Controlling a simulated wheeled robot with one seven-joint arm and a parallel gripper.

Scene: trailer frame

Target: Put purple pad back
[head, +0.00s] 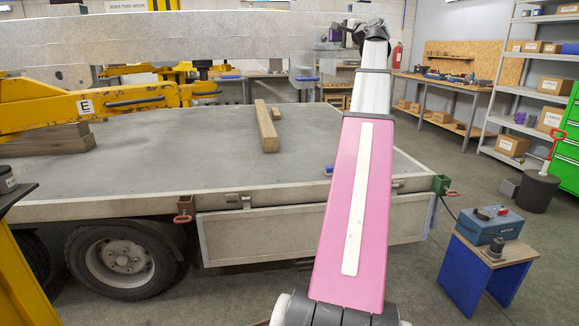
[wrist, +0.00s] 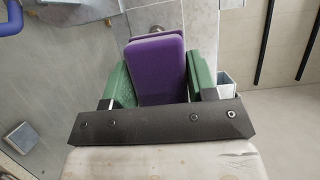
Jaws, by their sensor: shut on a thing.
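The purple pad (wrist: 160,65) is in the wrist view, a rounded block with a lighter upper face and darker body. My gripper (wrist: 160,78) has a green finger on each side of the pad and is shut on it. The pad's near end is hidden behind the dark bar of my gripper. In the head view my pink and white arm reaches up and away over the trailer's right part.
The grey trailer bed (head: 200,165) carries timber (head: 265,125) and a small blue block (head: 328,171). A yellow arm marked E (head: 85,105) extends over its left. Shelves (head: 530,90) stand behind. Grey panels (wrist: 205,25) lie close beyond the pad.

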